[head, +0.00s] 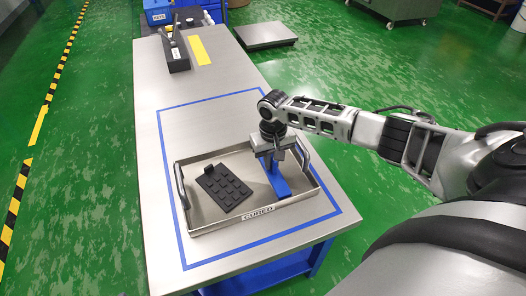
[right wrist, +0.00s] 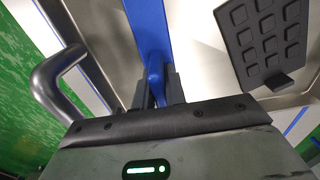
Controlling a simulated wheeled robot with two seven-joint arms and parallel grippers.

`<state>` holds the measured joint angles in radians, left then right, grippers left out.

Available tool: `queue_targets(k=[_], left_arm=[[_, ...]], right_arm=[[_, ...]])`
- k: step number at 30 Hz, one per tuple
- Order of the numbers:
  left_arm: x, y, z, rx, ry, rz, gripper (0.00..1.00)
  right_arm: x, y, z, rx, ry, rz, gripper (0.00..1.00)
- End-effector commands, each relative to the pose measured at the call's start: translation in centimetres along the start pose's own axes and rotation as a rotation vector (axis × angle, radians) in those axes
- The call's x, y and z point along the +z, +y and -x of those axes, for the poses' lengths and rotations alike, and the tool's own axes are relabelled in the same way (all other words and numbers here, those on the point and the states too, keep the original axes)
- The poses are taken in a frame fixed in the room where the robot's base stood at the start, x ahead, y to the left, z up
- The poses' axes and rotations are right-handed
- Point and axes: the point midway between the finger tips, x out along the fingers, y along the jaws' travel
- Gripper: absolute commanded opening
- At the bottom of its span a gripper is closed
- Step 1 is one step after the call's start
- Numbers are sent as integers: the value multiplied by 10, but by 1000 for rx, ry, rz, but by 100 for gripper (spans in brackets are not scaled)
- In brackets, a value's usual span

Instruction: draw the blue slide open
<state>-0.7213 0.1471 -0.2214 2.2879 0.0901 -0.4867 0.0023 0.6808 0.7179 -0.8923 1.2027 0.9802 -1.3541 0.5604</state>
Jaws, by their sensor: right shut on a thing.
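The blue slide (head: 280,186) lies in the right part of a metal tray, partly hidden under my right gripper (head: 274,160). In the right wrist view the slide (right wrist: 147,28) is a long blue bar with a raised blue grip. My right gripper (right wrist: 157,92) is shut on that grip, one dark finger on each side. My left gripper is not in view.
The metal tray (head: 200,226) has upright handles at both ends and stands inside a blue tape outline on the table (head: 190,100). A black studded block (head: 225,187) lies left in the tray. A black stand (head: 177,58) is at the table's far end.

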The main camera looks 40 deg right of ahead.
Motion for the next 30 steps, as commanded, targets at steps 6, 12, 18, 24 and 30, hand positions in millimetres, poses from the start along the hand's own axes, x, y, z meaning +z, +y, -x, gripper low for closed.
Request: queue_targets(k=[6,12,18,24,30], left_arm=[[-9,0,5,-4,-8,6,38],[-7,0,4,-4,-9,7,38],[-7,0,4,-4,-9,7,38],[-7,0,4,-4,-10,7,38],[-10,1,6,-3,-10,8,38]], right_arm=[[0,28,2,3,-1,-1,0],[0,29,0,3,-1,0,0],[0,29,0,3,-1,0,35],[1,28,0,3,-1,1,35],[0,28,11,1,0,1,35]])
